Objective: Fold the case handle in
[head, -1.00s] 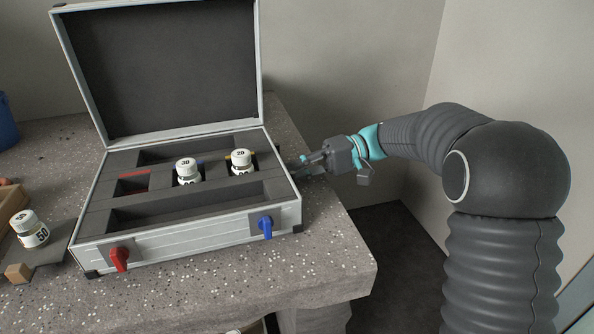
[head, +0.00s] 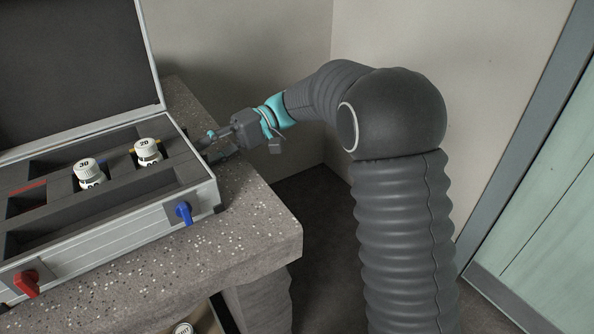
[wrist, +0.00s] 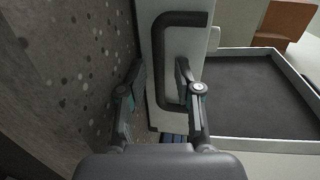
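The open case (head: 120,205) stands on the bench, and my gripper (head: 208,146) is at its right side. In the wrist view the dark U-shaped handle (wrist: 162,65) stands out from the pale case side (wrist: 150,15). My gripper (wrist: 160,68) is open there, with one finger on each side of the handle's long bar. I cannot tell whether either finger touches it. In the head view the handle is not clearly visible behind my gripper. A red latch (head: 27,283) and a blue latch (head: 184,212) are on the case front.
White-capped jars marked 30 (head: 88,172) and 20 (head: 148,152) stand in the case. The dark-lined lid (head: 65,65) is raised at the back. The speckled bench (head: 245,225) is bare right of the case, ending at its right edge.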

